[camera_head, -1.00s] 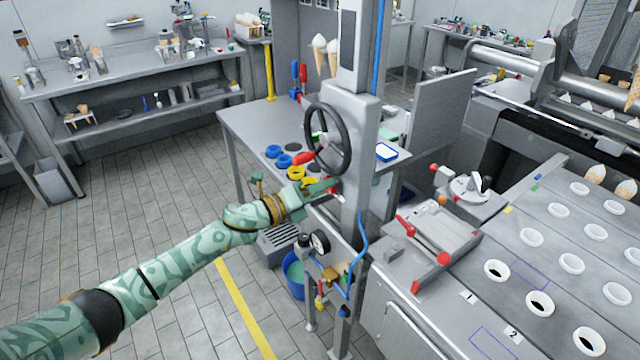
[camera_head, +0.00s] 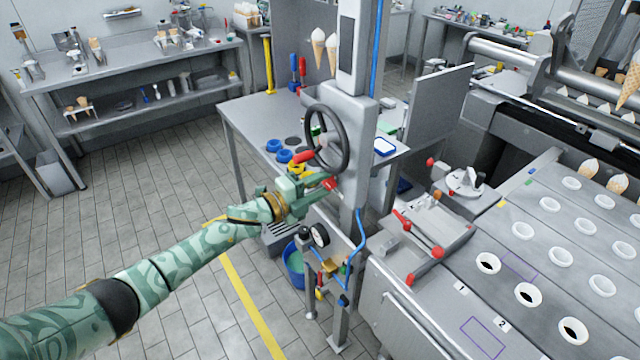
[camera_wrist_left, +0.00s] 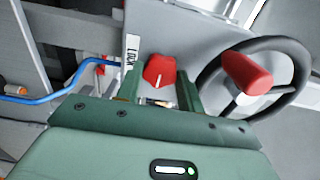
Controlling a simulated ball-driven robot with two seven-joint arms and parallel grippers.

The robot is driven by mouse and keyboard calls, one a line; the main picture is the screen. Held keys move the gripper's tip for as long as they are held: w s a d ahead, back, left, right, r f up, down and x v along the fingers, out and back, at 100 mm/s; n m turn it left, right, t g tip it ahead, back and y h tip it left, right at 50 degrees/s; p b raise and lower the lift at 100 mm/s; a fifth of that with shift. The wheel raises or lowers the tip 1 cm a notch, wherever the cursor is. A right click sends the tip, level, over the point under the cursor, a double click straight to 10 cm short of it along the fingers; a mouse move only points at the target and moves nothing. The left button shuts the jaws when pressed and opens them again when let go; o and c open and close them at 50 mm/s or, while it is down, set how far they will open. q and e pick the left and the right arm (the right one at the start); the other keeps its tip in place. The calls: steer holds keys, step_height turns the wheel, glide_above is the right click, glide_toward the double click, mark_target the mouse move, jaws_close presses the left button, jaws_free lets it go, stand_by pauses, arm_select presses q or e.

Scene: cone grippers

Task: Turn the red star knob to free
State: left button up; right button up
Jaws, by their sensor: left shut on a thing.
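The red star knob (camera_wrist_left: 160,71) sits on the grey machine column, between the jaws of my left gripper (camera_wrist_left: 162,95) in the left wrist view. The jaws are shut on it. A white pointer line shows on the knob's face, and a white label reading LOCK (camera_wrist_left: 131,55) is left of it. In the head view the knob (camera_head: 330,184) is a small red patch, partly hidden by my left gripper (camera_head: 322,190), below the handwheel. My right gripper is not in view.
A dark handwheel (camera_head: 344,137) with a red handle (camera_head: 303,157) stands just above the gripper. A blue hose (camera_head: 362,240) and a gauge (camera_head: 319,235) are below. A steel table (camera_head: 245,118) is behind. The floor at left is clear.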

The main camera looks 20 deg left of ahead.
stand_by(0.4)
arm_select(q)
steer(key=o, duration=1)
